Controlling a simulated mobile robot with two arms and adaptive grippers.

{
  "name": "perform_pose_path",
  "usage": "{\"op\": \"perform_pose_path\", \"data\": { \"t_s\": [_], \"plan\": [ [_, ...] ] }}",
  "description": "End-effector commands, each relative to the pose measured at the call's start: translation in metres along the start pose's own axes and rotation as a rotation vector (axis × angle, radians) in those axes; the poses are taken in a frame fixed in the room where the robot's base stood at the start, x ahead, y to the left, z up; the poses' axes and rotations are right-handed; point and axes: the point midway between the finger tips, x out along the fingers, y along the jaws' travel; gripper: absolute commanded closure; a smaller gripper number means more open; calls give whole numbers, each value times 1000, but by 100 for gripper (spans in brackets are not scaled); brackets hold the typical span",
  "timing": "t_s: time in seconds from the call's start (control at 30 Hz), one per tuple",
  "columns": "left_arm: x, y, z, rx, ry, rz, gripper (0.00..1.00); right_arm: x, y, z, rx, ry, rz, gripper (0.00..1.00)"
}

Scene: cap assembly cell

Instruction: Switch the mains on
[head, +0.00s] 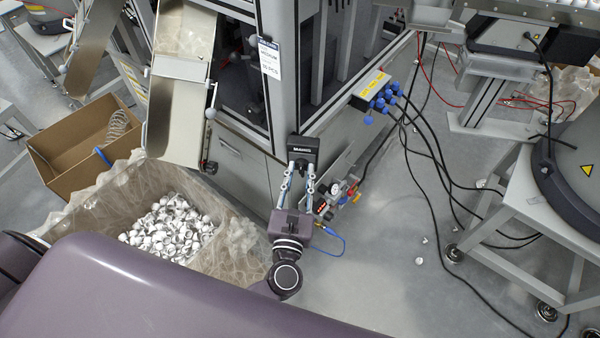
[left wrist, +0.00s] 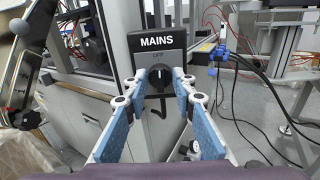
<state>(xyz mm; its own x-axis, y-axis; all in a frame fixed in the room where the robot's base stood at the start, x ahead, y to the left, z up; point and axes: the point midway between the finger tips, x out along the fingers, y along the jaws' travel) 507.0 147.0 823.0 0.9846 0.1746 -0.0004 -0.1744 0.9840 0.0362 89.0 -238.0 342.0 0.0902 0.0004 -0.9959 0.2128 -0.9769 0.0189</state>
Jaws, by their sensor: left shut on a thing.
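The mains switch box (head: 303,146) is a dark box on the corner of the machine frame. In the left wrist view its black face (left wrist: 158,41) reads MAINS, with a small OFF mark above a round knob (left wrist: 159,76). The knob's light pointer line looks roughly upright, towards OFF. My left gripper (head: 298,174) reaches up to the box from below. In the left wrist view its blue-padded fingertips sit at either side of the knob and are shut on it. The knob is hidden in the head view. My right gripper is not in view.
A metal chute (head: 180,95) hangs above. Blue plugs (head: 384,96) and black cables lie to the right. Pneumatic fittings (head: 340,192) sit right of the gripper.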

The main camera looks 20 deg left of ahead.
Motion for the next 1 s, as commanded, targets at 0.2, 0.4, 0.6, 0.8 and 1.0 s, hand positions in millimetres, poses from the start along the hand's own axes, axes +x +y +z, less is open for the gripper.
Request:
{"op": "perform_pose_path", "data": {
  "t_s": [0.2,0.4,0.6,0.8,1.0],
  "plan": [
    [0,0,0,117,2,1,100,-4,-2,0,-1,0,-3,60],
    [0,0,1,290,2,1,100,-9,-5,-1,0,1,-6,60],
    [0,-1,1,481,2,1,100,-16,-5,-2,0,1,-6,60],
    [0,-1,1,672,2,1,100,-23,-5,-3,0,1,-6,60],
    [0,-1,1,863,2,-1,100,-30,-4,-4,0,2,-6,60]
  ]
}}
